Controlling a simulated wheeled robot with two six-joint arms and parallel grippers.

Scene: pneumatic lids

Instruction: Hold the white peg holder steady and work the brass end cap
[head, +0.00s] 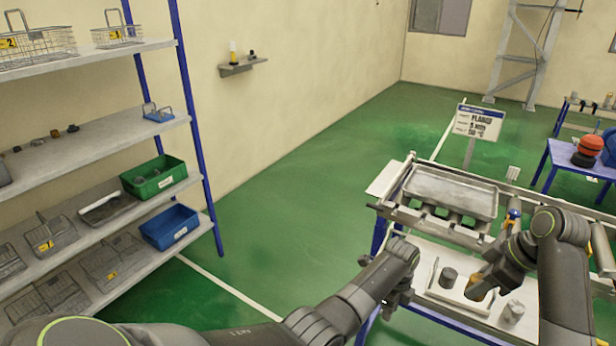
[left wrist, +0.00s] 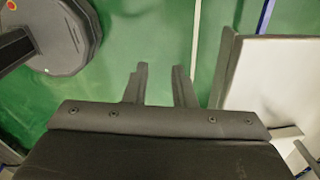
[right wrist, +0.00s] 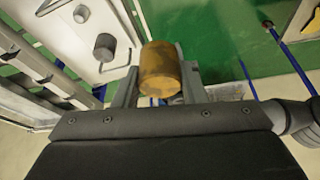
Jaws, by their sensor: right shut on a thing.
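The brass end cap (head: 477,291) is a worn yellow-brown cylinder, held between the fingers of my right gripper (head: 486,284). It shows large in the right wrist view (right wrist: 160,68), with a finger on each side. The white peg holder (head: 440,291) looks like the white tray on the lower bench surface, just beyond and below the cap. It also shows in the right wrist view (right wrist: 78,45). My left gripper (head: 397,303) is left of the bench, apart from the holder. In the left wrist view its fingers (left wrist: 160,70) are spread with only green floor between them.
A metal tray (head: 452,193) lies on the raised rack behind. A sign (head: 478,122) stands at the back. Shelving (head: 90,146) fills the left side; the floor between is clear.

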